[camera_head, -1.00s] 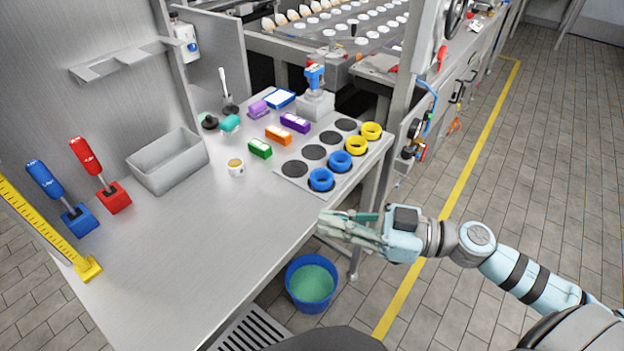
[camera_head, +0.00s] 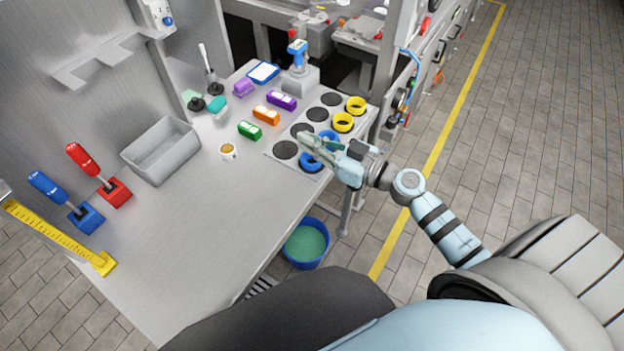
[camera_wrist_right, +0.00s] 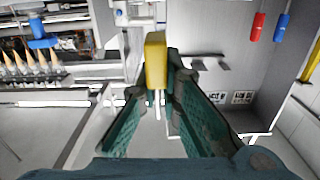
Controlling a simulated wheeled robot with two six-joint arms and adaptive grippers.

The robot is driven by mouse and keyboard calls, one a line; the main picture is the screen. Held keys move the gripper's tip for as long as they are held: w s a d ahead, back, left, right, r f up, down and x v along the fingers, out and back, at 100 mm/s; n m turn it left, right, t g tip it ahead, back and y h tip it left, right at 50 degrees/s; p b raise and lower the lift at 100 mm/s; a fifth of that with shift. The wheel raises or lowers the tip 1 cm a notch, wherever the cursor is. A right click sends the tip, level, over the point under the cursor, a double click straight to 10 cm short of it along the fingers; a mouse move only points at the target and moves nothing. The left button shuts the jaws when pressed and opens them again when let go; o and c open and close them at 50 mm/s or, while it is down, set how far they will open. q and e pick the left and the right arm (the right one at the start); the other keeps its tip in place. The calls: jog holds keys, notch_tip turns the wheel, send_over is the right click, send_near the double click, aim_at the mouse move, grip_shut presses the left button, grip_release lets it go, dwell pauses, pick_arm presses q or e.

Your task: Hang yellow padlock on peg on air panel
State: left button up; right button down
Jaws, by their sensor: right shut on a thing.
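In the right wrist view a yellow padlock (camera_wrist_right: 155,58) is held between the fingertips of my right gripper (camera_wrist_right: 158,95). Its body points away from the palm and its pale shackle lies between the fingers. In the head view my right gripper (camera_head: 312,146) shows in front of the near right part of the ring plate, with the padlock not distinguishable there. The air panel (camera_head: 403,98), with a blue hose and fittings, is on the post right of the bench. I cannot make out its peg. My left gripper is not in view.
A blue bucket (camera_head: 306,244) stands on the floor. The floor right of the yellow line is clear.

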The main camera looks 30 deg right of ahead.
jog(key=b, duration=0.2)
send_over(312, 178)
notch_tip(312, 178, down, 5)
jog(key=shift+s+r, duration=0.1)
jog(key=shift+r, duration=0.05)
jog(key=shift+f, duration=0.35)
notch_tip(312, 178, down, 4)
jog(key=b, duration=0.2)
jog(key=shift+r+b, duration=0.15)
jog(key=shift+b, duration=0.15)
jog(key=shift+r, duration=0.2)
jog(key=c, duration=2.1)
grip_release()
jog(key=shift+f, duration=0.15)
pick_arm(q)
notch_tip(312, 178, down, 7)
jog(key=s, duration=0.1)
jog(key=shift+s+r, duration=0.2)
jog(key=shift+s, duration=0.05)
pick_arm(e)
jog(key=o, duration=0.3)
